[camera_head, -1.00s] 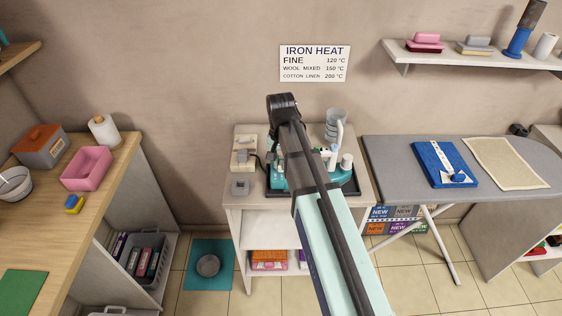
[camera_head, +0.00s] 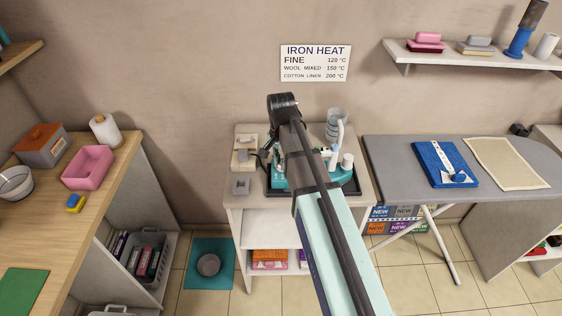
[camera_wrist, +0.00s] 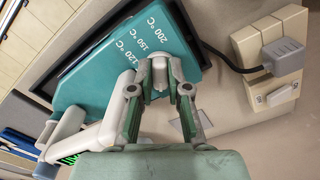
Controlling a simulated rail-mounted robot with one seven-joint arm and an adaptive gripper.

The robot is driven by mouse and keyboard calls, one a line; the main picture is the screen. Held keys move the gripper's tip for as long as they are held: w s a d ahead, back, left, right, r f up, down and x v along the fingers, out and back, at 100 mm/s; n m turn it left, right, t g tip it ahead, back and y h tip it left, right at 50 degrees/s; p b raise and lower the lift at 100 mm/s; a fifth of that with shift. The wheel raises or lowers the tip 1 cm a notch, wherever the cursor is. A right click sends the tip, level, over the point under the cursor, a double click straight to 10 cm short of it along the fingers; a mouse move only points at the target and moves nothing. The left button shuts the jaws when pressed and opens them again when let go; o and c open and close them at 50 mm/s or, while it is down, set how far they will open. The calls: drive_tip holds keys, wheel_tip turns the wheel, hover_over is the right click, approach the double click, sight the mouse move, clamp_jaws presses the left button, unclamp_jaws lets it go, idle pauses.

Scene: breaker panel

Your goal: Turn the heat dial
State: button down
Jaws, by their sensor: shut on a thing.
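The teal ironing station (camera_wrist: 105,70) bears the heat marks 120, 150 and 200 °C in the wrist view. The light grey heat dial (camera_wrist: 159,73) sits beside these marks, partly covered by my fingers. My gripper (camera_wrist: 159,88) is shut on the dial, one fingertip on each side. The dial's pointer is too covered to read. In the head view the teal station (camera_head: 279,182) stands on a small cabinet. My arm hides the dial and most of my gripper there.
A sign (camera_head: 315,63) on the wall lists fine 120, wool mixed 150 and cotton linen 200 °C. A socket block with a grey plug (camera_wrist: 283,56) and its cable lie close to the station. A clear jug (camera_head: 336,122) stands behind it. An ironing board (camera_head: 391,160) is at the right.

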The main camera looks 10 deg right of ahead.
drive_tip(key=c, duration=1.1)
unclamp_jaws()
drive_tip(key=shift+r, duration=4)
